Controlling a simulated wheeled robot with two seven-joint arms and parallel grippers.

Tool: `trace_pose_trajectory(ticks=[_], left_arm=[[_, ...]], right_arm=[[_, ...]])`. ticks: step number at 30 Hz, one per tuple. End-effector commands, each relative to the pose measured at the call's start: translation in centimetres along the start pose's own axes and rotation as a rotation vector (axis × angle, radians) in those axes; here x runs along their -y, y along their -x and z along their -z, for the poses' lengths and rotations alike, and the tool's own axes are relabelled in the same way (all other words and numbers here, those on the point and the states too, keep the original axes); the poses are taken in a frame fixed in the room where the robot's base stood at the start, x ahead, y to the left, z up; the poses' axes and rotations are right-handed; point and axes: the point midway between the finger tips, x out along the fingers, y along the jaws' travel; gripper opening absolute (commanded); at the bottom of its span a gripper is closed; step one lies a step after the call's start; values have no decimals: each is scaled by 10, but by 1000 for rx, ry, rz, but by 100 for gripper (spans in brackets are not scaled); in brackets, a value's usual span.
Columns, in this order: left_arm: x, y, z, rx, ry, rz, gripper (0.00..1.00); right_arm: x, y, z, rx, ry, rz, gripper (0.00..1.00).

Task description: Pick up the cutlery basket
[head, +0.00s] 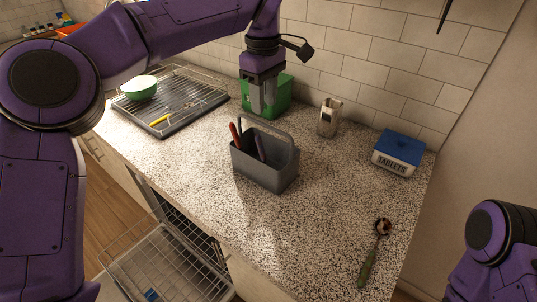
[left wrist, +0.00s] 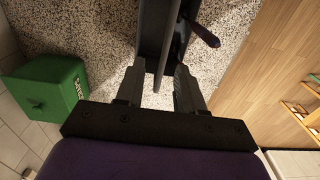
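The grey cutlery basket (head: 262,172) stands upright on the speckled counter, with an arched handle and a red and a dark utensil handle inside. My left gripper (head: 263,108) points down above and just behind the basket in the head view. Its two fingers are apart with nothing clamped. In the left wrist view the basket (left wrist: 153,28) lies ahead of the open fingers (left wrist: 159,82), and its thin handle bar reaches toward the gap between them. I cannot tell whether it touches a finger. My right arm shows at the lower right of the head view; its gripper is out of view.
A green box (head: 283,92) stands behind my left gripper. A drying rack (head: 185,112) with a green bowl is at left. A metal holder (head: 330,117), a blue-lidded tablets box (head: 398,153) and a spoon (head: 372,255) are at right. An open dishwasher rack (head: 160,265) is below.

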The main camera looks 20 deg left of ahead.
Motion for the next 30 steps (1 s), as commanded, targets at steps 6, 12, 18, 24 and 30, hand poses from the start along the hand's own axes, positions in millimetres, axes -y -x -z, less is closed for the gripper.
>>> trace_pose_trajectory(ticks=[6, 12, 18, 24, 30], left_arm=[[-5, -33, 1, 1, -2, 6, 38], [-8, -70, 4, 2, 1, 8, 38], [-8, -80, 4, 3, 5, 5, 38], [-7, -80, 5, 3, 5, 5, 8], [-7, -80, 5, 2, 5, 5, 0]], right_arm=[[0, -4, -2, 2, 1, -1, 43], [0, -3, -1, 1, 0, 0, 43], [0, -3, -1, 0, 0, 0, 43], [0, -3, -1, 1, 0, 0, 43], [0, -3, -1, 1, 0, 0, 43]])
